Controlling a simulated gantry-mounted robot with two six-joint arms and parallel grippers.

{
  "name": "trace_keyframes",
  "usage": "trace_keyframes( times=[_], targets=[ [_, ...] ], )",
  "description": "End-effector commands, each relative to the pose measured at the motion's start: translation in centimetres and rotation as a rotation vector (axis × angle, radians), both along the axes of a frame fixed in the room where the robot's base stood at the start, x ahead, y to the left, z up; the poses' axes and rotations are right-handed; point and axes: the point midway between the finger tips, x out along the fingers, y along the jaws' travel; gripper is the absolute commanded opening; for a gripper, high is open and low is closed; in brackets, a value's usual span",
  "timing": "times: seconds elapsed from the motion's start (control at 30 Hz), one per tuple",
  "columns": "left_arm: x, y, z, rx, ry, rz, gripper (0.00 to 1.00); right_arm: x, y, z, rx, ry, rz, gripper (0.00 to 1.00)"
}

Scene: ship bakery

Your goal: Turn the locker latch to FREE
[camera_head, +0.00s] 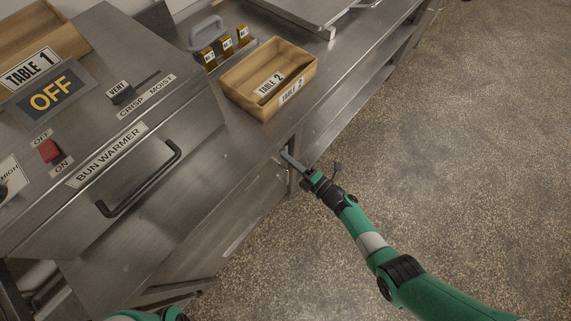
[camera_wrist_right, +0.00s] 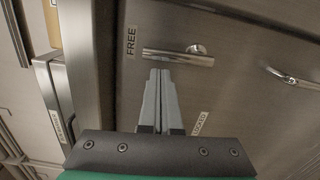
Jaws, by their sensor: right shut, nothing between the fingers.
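The locker latch (camera_wrist_right: 178,56) is a silver bar on a grey metal door in the right wrist view. It lies roughly level, with its round pivot at the right and its free end pointing left at the FREE label (camera_wrist_right: 131,42). A second label (camera_wrist_right: 200,123), partly hidden and hard to read, is below the latch. My right gripper (camera_wrist_right: 160,72) is shut and empty, its tips just below the bar; I cannot tell whether they touch it. In the head view my right gripper (camera_head: 286,157) is at the counter's front edge, and the latch is hidden. My left gripper is out of view.
A second door handle (camera_wrist_right: 290,76) is right of the latch. In the head view, the bun warmer (camera_head: 130,190) stands on the left and a wooden TABLE 2 tray (camera_head: 300,75) sits on the counter. The speckled floor (camera_head: 450,150) at the right is clear.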

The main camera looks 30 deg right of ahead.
Motion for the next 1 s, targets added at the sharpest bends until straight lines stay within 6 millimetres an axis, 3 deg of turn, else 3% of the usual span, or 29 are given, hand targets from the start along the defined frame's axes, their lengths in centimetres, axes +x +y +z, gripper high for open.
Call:
trace_keyframes(
  times=[0.17,0.4,0.6,1.0],
  targets=[
    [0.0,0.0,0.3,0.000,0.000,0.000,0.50,-1.3,2.2,-0.1,0.002,0.001,0.005,0.00],
    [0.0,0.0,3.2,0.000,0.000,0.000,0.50,-7.1,-0.1,0.2,0.002,0.003,-0.005,0.00],
    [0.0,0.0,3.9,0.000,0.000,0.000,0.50,-10.0,-0.9,0.0,0.001,0.001,-0.003,0.00],
    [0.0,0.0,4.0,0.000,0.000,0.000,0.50,-10.7,-1.0,-0.1,0.001,-0.001,0.000,0.00]
  ],
)
